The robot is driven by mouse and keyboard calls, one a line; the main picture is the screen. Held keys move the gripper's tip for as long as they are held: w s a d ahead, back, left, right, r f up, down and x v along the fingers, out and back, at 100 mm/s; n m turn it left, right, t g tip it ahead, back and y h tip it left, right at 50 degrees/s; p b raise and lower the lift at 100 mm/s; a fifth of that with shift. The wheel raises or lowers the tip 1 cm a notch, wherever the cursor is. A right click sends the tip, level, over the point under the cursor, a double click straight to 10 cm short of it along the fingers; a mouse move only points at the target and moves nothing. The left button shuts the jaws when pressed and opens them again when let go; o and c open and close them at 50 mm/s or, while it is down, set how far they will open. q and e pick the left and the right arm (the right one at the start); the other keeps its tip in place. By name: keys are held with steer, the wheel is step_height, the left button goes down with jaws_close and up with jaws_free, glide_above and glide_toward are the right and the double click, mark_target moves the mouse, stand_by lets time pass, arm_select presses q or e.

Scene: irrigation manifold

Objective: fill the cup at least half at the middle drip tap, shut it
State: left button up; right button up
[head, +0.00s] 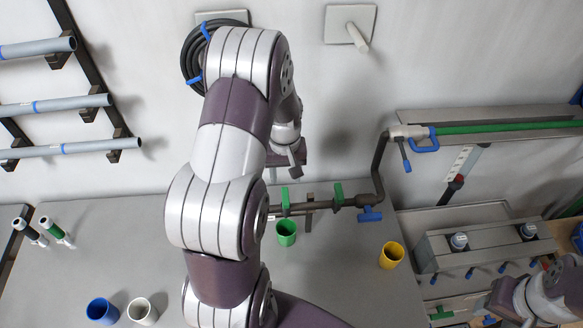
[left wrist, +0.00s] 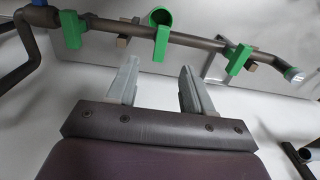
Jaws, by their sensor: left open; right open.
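A dark drip pipe (head: 320,205) runs along the wall above the grey table. Green taps sit on it; the middle one (head: 285,201) and the right one (head: 338,195) show in the head view. My arm hides the third, which shows in the left wrist view (left wrist: 238,59). A green cup (head: 286,233) stands upright near the middle tap (left wrist: 161,44). Its water level and the tap's state cannot be told. My left gripper (head: 297,160) is open and empty, above the pipe; its spread fingers (left wrist: 163,88) show. My right gripper (head: 490,318) is at the lower right, open.
A blue cup (head: 102,311) and a white cup (head: 142,311) stand at the front left. A blue valve (head: 370,213) is at the pipe's right end.

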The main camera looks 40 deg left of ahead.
mark_target(285, 195)
arm_select(q)
step_height(285, 195, down, 10)
steer(key=b, duration=0.6)
steer(key=shift+a+b, duration=0.15)
steer(key=shift+b, duration=0.2)
steer(key=shift+f, duration=0.3)
steer(key=shift+w+a+f+b, duration=0.1)
steer(key=shift+f+b, duration=0.2)
